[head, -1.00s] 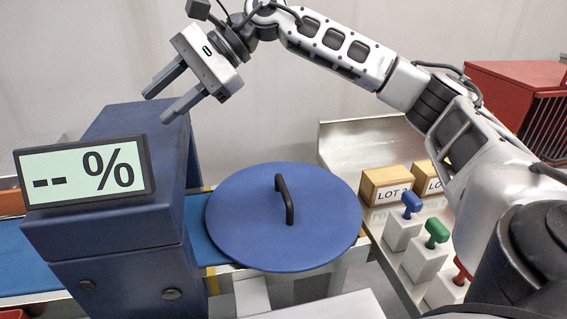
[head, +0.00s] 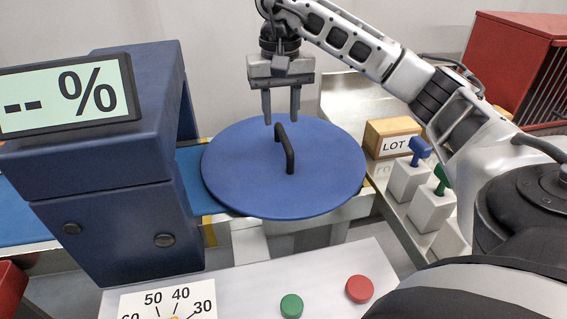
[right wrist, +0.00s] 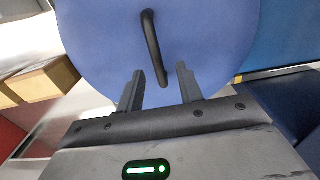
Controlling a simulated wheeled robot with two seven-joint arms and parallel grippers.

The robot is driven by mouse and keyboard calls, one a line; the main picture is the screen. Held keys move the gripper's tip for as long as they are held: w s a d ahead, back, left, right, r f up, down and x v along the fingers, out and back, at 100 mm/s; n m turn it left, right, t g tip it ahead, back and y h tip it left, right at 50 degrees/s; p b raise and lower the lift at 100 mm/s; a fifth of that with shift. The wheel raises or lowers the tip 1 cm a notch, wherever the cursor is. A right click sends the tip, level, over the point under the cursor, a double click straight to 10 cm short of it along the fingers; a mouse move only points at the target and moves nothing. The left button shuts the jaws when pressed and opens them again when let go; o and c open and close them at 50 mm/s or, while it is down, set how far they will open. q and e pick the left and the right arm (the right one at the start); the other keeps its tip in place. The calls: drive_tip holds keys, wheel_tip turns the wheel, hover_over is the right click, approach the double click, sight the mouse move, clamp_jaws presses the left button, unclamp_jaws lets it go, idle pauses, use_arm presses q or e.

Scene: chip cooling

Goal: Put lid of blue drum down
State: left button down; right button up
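The blue drum's lid (head: 240,165) is a round blue disc with a black bar handle (head: 285,150). It lies over the end of the conveyor; the drum itself is hidden or cannot be made out. My right gripper (head: 281,118) points down just above and behind the handle in the head view, open and empty. My left gripper is not in view.
A blue machine with a "-- %" display (head: 68,92) stands left of the lid over the blue belt (head: 188,170). Right are a LOT box (head: 390,138) and stamps with blue and green handles. In front are a dial panel, a green button (head: 291,306) and a red button (head: 359,289).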

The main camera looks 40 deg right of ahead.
sight(284, 134)
drive_tip(key=f, duration=0.5)
drive_tip(key=shift+s+d+f, duration=0.15)
drive_tip(key=shift+s+f, duration=0.1)
drive_tip(key=shift+s, duration=0.05)
drive_tip(key=shift+f, duration=0.45)
drive_tip(key=shift+f, duration=0.2)
clamp_jaws()
